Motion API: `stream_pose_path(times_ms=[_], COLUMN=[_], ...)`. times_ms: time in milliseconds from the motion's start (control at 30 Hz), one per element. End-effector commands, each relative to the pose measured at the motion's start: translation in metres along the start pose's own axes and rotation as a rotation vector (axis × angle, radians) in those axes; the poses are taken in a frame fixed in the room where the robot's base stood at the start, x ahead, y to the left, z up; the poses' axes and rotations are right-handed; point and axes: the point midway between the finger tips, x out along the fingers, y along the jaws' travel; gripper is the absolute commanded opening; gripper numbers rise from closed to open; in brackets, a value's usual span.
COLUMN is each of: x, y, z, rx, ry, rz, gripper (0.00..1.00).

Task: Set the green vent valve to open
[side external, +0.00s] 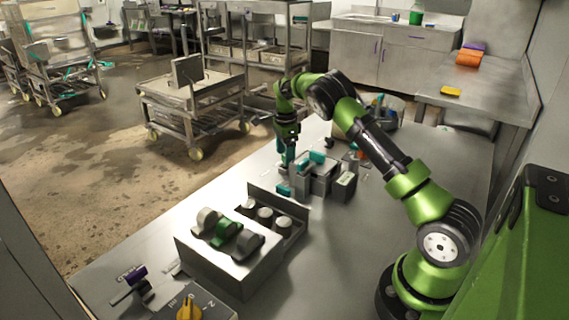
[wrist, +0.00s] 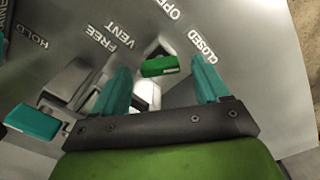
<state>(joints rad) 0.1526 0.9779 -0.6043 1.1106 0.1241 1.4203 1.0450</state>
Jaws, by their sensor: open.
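In the wrist view a small green handle (wrist: 160,66) shows between my fingertips, beside the printed words VENT, OPEN and CLOSED on a grey surface. I take it to be the green vent valve. OPEN lies above it and CLOSED to its upper right. Which mark it points to I cannot tell, as my gripper hides part of the fitting. My gripper (wrist: 162,75) is open, with one teal finger on each side of the handle; contact is not visible. In the side view my gripper (side external: 287,158) points down at the worktop and the handle cannot be made out.
A teal-tipped lever (wrist: 33,122) by FREE and HOLD lies left of my gripper. Grey fixtures with teal parts (side external: 318,172) stand close to it. A box with white, green and grey knobs (side external: 225,262) stands nearer the camera. Worktop (side external: 345,240) is bare between them and my base.

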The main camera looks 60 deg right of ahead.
Motion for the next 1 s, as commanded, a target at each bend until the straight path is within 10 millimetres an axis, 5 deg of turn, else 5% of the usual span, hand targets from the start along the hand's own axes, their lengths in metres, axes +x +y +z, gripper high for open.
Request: stream_pose_path(times_ms=[400,767,1000], x=[0.0087,0.0083,0.0080], y=[0.0000,0.0000,-0.0001], z=[-0.0001,-0.0003,-0.0005], rx=[0.000,0.000,-0.019], ry=[-0.001,0.000,0.000], rz=[-0.001,-0.001,-0.001], gripper=[0.74,0.19,0.18])
